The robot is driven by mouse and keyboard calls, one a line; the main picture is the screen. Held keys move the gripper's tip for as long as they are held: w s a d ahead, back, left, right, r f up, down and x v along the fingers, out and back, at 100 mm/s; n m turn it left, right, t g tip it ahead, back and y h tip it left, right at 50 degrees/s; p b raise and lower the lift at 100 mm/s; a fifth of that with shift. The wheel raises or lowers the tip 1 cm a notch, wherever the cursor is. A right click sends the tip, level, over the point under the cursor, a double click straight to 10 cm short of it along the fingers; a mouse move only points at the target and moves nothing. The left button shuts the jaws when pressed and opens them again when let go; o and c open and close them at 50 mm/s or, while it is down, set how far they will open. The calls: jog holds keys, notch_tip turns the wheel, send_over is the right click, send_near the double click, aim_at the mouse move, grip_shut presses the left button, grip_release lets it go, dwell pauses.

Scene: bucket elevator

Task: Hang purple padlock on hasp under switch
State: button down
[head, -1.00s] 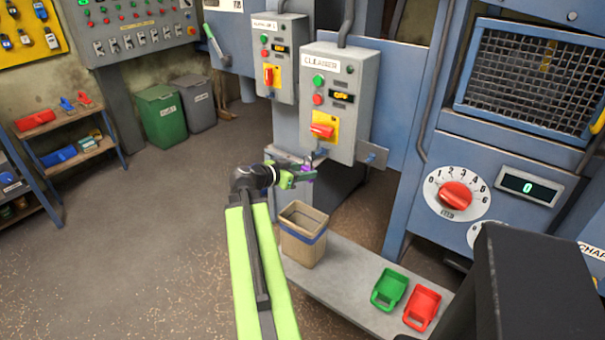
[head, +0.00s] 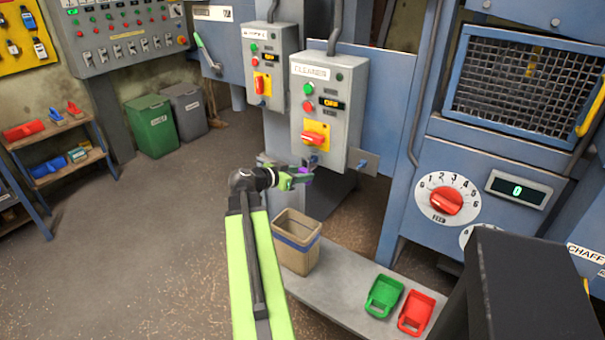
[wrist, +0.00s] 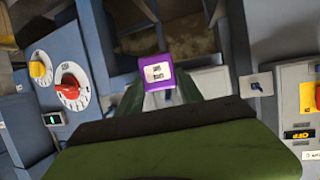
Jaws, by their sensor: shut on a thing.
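My gripper (head: 292,180) is shut on the purple padlock (head: 305,176), which shows small at its tip, low in front of the grey CLEANER box (head: 328,105). The red switch (head: 314,137) sits on a yellow plate on the box. A small blue part, seemingly the hasp (head: 314,159), is below the switch. The padlock appears below it and slightly left, apart from it in the picture.
A small plate (head: 364,161) sticks out right of the box; it also shows in the wrist view (wrist: 256,86). A second switch box (head: 269,75) stands to the left. A bin (head: 297,240), green scoop (head: 383,296) and red scoop (head: 416,313) are on the ledge below.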

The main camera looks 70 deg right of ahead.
aim_at(307, 170)
jog(key=shift+d, duration=0.1)
jog(key=shift+s+d, duration=0.25)
jog(key=shift+d, duration=0.55)
jog(key=shift+s+d, duration=0.2)
jog(key=shift+d, duration=0.6)
jog(key=shift+f, duration=0.25)
jog(key=shift+f+b, duration=0.6)
jog(key=shift+b, duration=0.25)
jog(key=c, duration=0.7)
grip_release()
